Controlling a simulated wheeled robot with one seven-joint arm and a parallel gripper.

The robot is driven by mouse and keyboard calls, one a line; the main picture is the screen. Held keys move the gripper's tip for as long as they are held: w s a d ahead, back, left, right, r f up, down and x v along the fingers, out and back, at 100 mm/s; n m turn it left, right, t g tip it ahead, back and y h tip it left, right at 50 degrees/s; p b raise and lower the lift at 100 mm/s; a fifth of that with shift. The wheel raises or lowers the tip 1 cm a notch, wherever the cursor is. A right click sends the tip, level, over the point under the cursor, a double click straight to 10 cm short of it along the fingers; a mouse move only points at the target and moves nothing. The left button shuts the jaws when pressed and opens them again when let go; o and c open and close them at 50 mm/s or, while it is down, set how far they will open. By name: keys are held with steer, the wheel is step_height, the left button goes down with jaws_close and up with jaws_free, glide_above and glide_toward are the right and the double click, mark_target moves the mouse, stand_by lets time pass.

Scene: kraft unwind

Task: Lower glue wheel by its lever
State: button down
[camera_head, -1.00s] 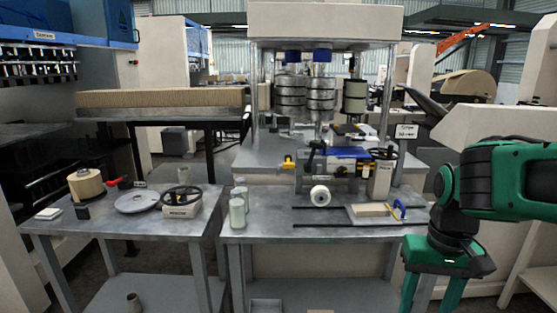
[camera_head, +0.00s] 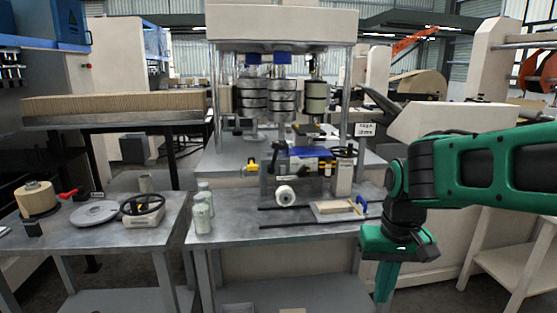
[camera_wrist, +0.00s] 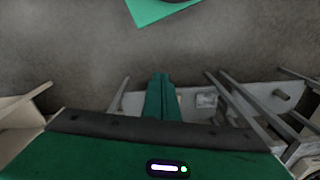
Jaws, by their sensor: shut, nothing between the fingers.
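The white glue wheel (camera_head: 285,195) sits at the front of a small unit on the middle bench, with a dark centre. A dark upright lever (camera_head: 281,150) stands above it on the unit; which handle works the wheel is not certain. My green gripper (camera_head: 383,290) hangs pointing down at the right of the bench front, well apart from the wheel and lever. In the wrist view its two fingers (camera_wrist: 161,80) are together and empty, above grey floor. Neither wheel nor lever is recognisable in the wrist view.
A black handwheel on a box (camera_head: 143,209) stands on the left table. A pale machine body (camera_head: 450,120) rises behind my arm.

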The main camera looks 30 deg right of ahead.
steer(key=w+a+r+m+t+y, duration=0.15)
steer(key=w+t, duration=0.35)
steer(key=w, duration=1.1)
steer(key=w+a+m+t+y, duration=0.15)
steer(key=w+t, duration=0.45)
steer(key=w, duration=1)
steer(key=w+d+r+m+t+h, duration=0.5)
steer(key=w+d+r+m+t, duration=0.2)
steer(key=d+m, duration=0.3)
steer(key=w+r+m, duration=0.1)
steer(key=m, duration=0.1)
steer(key=shift+r+m, duration=0.4)
steer(key=shift+w, duration=0.15)
steer(key=w+a+r, duration=0.1)
steer(key=w+a, duration=0.1)
steer(key=w, duration=0.9)
steer(key=shift+a+r, duration=0.3)
steer(key=shift+a, duration=0.05)
